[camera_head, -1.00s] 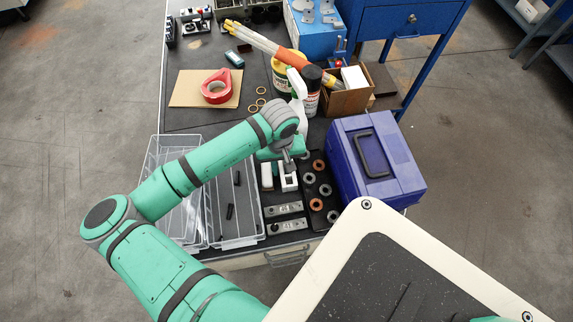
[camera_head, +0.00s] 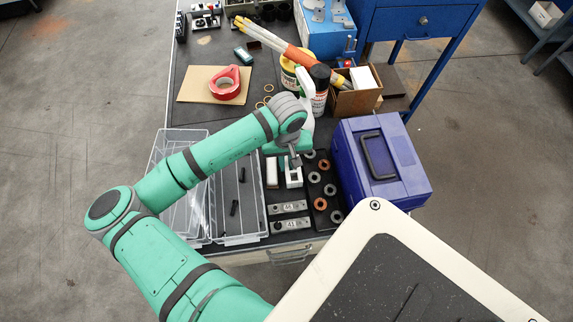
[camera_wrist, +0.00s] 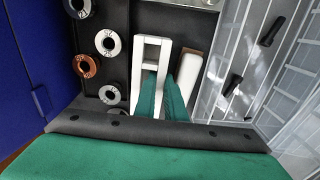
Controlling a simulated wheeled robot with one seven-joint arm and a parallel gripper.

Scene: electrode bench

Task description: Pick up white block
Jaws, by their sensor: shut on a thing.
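The white block (camera_head: 294,180) is an upright-looking frame with a rectangular opening, on the bench between a narrow white block and a black tray of rings. In the wrist view the white block (camera_wrist: 143,52) shows its opening clearly. My gripper (camera_wrist: 163,88) has two green fingers shut on its right-hand wall, one finger at the opening and the other outside. In the head view my gripper (camera_head: 292,162) is over the block, and my wrist partly hides it. I cannot tell whether the block is clear of the bench.
The narrow white block (camera_wrist: 188,68) with a brown end is close beside the outer finger. The ring tray (camera_head: 322,205) and purple toolbox (camera_head: 380,165) are at the right. Clear bins (camera_head: 238,238) are at the left. Metal numbered bars (camera_head: 290,225) lie in front.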

